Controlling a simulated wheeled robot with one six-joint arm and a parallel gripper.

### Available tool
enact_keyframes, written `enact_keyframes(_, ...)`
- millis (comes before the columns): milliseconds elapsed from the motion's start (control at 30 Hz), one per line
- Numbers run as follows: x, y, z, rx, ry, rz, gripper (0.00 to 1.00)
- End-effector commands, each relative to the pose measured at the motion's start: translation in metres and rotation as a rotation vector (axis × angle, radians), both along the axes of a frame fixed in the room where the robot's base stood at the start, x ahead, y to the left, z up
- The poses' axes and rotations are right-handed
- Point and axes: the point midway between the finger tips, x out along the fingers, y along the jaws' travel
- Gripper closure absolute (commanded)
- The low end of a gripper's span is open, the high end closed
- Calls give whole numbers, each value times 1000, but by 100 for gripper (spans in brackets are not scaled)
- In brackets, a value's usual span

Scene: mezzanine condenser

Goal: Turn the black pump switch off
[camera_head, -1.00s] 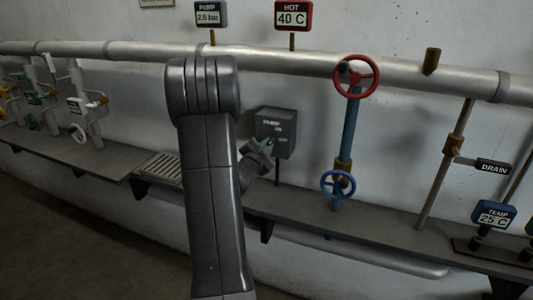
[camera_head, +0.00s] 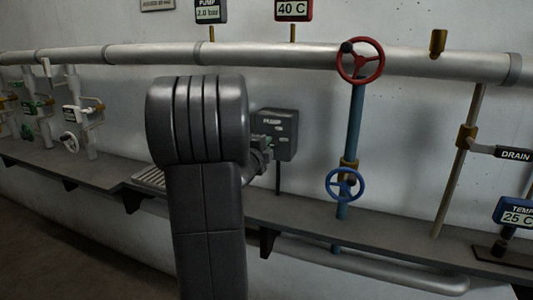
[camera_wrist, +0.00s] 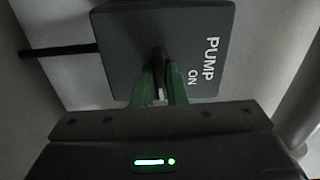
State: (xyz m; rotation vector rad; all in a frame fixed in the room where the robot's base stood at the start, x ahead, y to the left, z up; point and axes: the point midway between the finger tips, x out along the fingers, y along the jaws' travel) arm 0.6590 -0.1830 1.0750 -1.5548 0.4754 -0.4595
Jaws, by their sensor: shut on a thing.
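The grey pump box (camera_head: 284,148) is mounted at the wall, right of my arm in the head view. In the wrist view the box (camera_wrist: 125,30) fills the top, with the words PUMP and ON readable and turned sideways. The black pump switch (camera_wrist: 158,57) stands out from its face. My gripper (camera_wrist: 164,82) has green fingers closed around the switch. In the head view my gripper (camera_head: 264,142) reaches the box's left side, partly hidden by my arm. Whether the switch has turned, I cannot tell.
A pump gauge (camera_head: 208,10) reads 2.0 bar above the pipe (camera_head: 280,61). A red handwheel (camera_head: 360,61) and a blue handwheel (camera_head: 345,184) stand right of the box. A grey shelf (camera_head: 300,213) runs below. Valves (camera_head: 80,115) stand far left.

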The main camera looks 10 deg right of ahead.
Motion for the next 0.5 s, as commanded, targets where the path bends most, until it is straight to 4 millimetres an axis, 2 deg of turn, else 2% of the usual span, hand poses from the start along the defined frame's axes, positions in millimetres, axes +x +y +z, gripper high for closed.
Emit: enact_keyframes(500,0,0,-1,46,-27,0,100)
